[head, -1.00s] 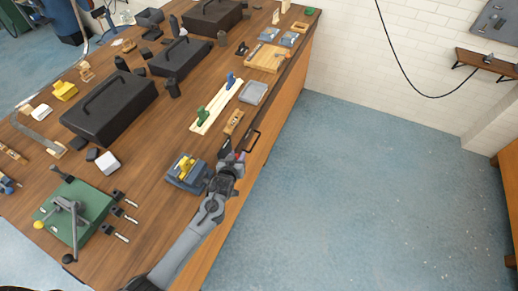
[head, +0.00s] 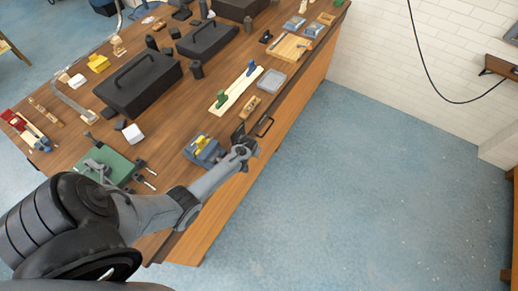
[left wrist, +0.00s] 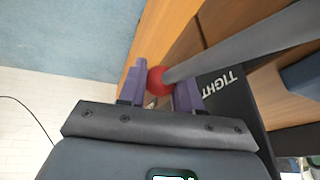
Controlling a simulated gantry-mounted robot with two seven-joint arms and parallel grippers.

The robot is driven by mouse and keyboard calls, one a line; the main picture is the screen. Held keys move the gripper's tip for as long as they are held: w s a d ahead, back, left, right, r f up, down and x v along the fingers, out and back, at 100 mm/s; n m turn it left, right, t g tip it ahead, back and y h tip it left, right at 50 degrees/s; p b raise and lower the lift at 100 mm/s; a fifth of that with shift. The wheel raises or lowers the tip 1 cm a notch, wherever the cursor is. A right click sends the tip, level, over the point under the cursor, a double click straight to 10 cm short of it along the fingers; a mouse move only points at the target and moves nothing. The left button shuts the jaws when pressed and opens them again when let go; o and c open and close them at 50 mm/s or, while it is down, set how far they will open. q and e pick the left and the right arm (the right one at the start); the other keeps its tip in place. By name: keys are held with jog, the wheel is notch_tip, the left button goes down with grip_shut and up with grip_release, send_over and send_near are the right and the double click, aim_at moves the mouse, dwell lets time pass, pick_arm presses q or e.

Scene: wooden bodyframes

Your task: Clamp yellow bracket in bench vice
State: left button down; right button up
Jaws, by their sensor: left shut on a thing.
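The yellow bracket (head: 202,142) sits in the blue-grey bench vice (head: 207,153) near the bench's right edge in the head view. I cannot tell how tightly the jaws meet it. My left gripper (head: 242,147) is just right of the vice, at the bench edge. In the left wrist view, my left gripper (left wrist: 160,91) is shut on the red ball (left wrist: 157,81) at the end of the grey vice handle (left wrist: 245,50), one purple finger on each side. A black plate (left wrist: 228,90) reading "TIGHT" lies beside the handle. My right gripper is not in view.
A green fixture (head: 107,164) stands left of the vice, and a white block (head: 133,133) stands behind it. A wooden strip (head: 236,93) with green and blue clamps, a grey tray (head: 271,81) and a black toolbox (head: 138,82) lie further back. Free floor is right of the bench.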

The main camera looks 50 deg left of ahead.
pick_arm(q)
jog(key=shift+s+f, duration=0.15)
jog(key=shift+f, duration=0.2)
jog(key=shift+g, duration=0.3)
jog(key=c, duration=0.8)
grip_release()
jog(key=shift+d+r, duration=0.1)
jog(key=shift+r, duration=0.1)
jog(key=shift+r, duration=0.3)
jog(key=shift+p+v, duration=0.85)
jog(key=shift+v, duration=4.05)
